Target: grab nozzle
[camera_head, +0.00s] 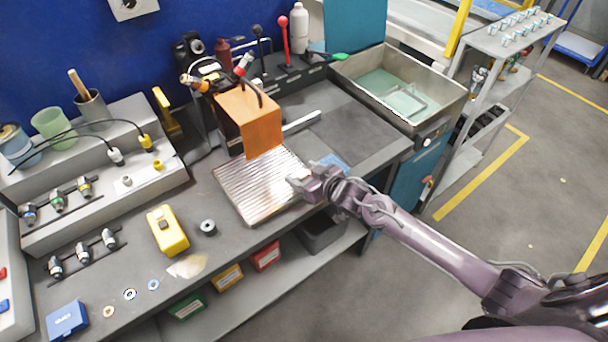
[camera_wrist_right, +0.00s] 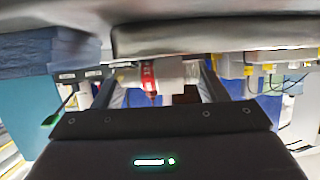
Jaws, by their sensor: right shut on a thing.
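My right gripper (camera_head: 299,184) is over the front right part of the ribbed metal plate (camera_head: 248,193) on the bench. In the right wrist view its fingers (camera_wrist_right: 163,82) stand on either side of a pale grey part (camera_wrist_right: 176,74), with a red piece (camera_wrist_right: 148,76) beside it. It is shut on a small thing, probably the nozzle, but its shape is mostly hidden. My left gripper is not in view.
An orange-shielded machine (camera_head: 249,118) stands behind the ribbed plate. A yellow meter (camera_head: 167,231) and a dark ring (camera_head: 208,227) lie to its left. A metal sink (camera_head: 450,97) is at back right. The dark bench top (camera_head: 370,130) before it is clear.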

